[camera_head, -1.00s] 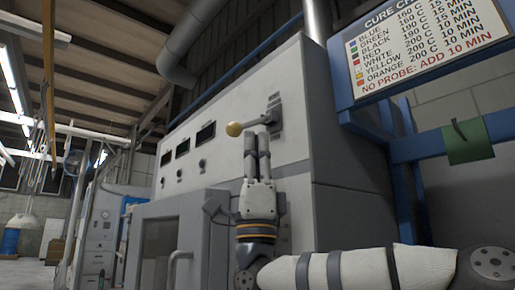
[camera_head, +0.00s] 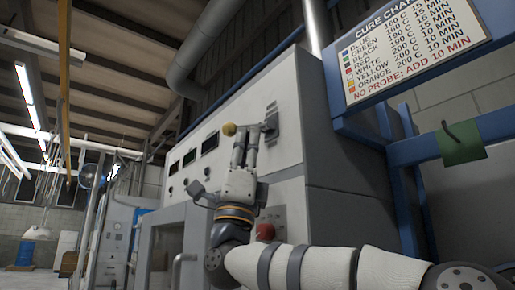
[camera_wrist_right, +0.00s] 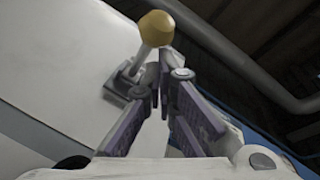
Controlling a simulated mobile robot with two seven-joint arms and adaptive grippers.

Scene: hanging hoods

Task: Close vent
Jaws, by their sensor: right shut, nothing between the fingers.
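The vent lever has a yellow ball knob (camera_head: 229,129) on a short arm that sticks out to the left from a grey mounting plate (camera_head: 271,119) high on the pale oven cabinet's front. My right gripper (camera_head: 246,130) points up at the lever, its fingertips just right of the knob and overlapping the lever arm. It is shut and empty. In the right wrist view the knob (camera_wrist_right: 156,28) stands above the shut fingertips (camera_wrist_right: 162,76), with the lever rod running down left behind them. I cannot tell whether the fingers touch the lever. My left gripper is out of view.
The oven cabinet (camera_head: 345,216) carries dark displays (camera_head: 210,143) and a red button (camera_head: 265,231) below the lever. A blue frame (camera_head: 350,120) with a cure chart (camera_head: 415,45) stands close on the right. A duct (camera_head: 205,50) runs overhead.

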